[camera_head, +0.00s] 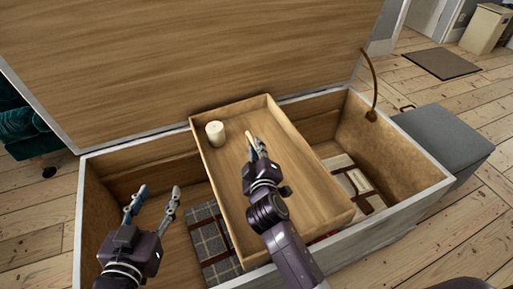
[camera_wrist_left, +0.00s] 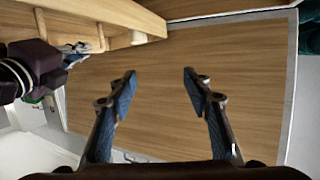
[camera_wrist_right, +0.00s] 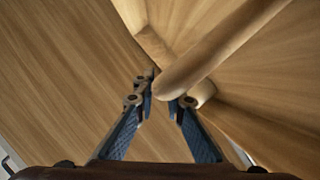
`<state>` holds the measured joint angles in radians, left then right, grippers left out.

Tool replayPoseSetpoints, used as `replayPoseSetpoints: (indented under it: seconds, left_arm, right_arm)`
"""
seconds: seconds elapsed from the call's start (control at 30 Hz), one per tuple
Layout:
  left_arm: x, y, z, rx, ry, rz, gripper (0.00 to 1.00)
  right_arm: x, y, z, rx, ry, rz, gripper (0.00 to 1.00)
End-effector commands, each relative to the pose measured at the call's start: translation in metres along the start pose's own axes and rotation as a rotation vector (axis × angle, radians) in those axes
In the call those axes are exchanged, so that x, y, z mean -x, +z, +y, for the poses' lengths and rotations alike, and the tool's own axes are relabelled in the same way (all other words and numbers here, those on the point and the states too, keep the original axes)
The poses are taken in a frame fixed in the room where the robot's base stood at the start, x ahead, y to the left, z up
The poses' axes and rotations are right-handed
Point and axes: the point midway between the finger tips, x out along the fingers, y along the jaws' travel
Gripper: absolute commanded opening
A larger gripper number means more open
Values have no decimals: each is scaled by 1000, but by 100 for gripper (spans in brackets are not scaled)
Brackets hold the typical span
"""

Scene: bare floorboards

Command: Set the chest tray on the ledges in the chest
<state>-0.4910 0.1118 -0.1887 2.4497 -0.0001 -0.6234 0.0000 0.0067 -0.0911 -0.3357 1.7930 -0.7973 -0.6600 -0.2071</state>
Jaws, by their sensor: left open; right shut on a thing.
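The chest tray (camera_head: 318,196) is a shallow wooden box lying crosswise over the middle of the open chest (camera_head: 408,165), turned against the chest's length. Its far end is near the lid and its near end overlaps the front wall. My right gripper (camera_head: 252,147) is inside the tray's outline, shut on a rounded wooden bar (camera_wrist_right: 215,50) that looks like the tray's handle; the fingers hide part of it. My left gripper (camera_head: 153,194) is open and empty above the chest's left part; its fingers (camera_wrist_left: 157,88) are apart in the left wrist view. The ledges are partly hidden by the tray.
A pale cylinder (camera_head: 215,133) stands in the tray's far left corner. Folded cloths (camera_head: 208,236) lie on the chest floor. The raised lid (camera_head: 190,50) stands behind, with a brown strap (camera_head: 371,85) at right. A grey ottoman (camera_head: 442,137) stands right of the chest.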

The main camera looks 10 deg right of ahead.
Motion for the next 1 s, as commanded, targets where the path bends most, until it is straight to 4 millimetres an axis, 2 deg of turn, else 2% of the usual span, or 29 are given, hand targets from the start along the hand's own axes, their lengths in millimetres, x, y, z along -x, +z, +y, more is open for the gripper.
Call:
replayPoseSetpoints:
  seconds: [0.03,1.0]
  left_arm:
    - [0,-2,0,0,1,7,46]
    - [-1,-25,4,2,9,112,46]
  right_arm:
    - [0,-5,4,-2,9,11,0]
    - [-1,-1,0,-2,9,11,0]
